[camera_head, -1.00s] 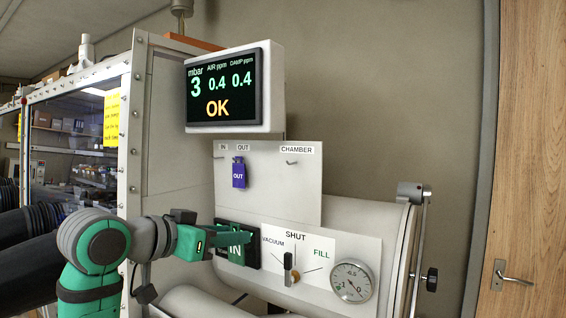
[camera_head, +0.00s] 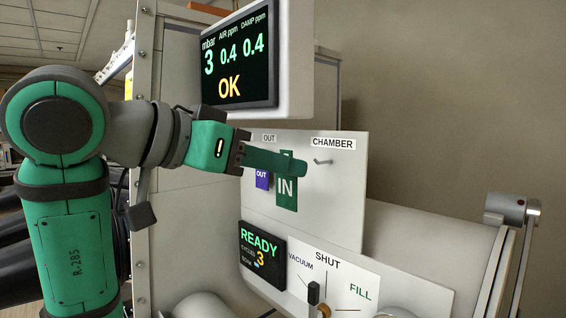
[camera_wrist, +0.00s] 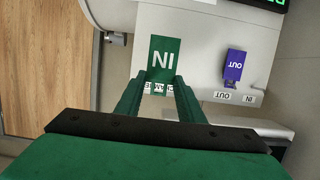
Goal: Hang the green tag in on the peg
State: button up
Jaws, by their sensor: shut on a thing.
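The green IN tag (camera_head: 287,196) is held in my gripper (camera_head: 303,167), in front of the white peg board (camera_head: 345,205). In the wrist view the tag (camera_wrist: 165,58) stands between the tips of my gripper (camera_wrist: 155,85), seen upside down. The blue OUT tag (camera_head: 262,180) hangs under the OUT label, left of the green tag and partly covered. The CHAMBER peg (camera_head: 322,162) is bare, to the right of the green tag.
A pressure display (camera_head: 238,62) reading OK juts out above the board. Below are a READY display (camera_head: 262,258) and a valve panel (camera_head: 345,290) with a lever. A chamber (camera_head: 425,235) with a metal door bar (camera_head: 520,240) lies at right.

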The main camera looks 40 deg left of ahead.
jog(key=w, duration=0.6)
jog(key=shift+w+d+f, duration=0.2)
jog(key=shift+w+f, duration=0.1)
jog(key=shift+w, duration=0.7)
grip_shut()
jog(key=shift+w+d+f, duration=0.1)
jog(key=shift+w+f, duration=0.25)
jog(key=shift+w, duration=0.25)
jog(key=shift+w+f, duration=0.1)
jog(key=shift+f, duration=0.1)
jog(key=o, duration=1.1)
grip_release()
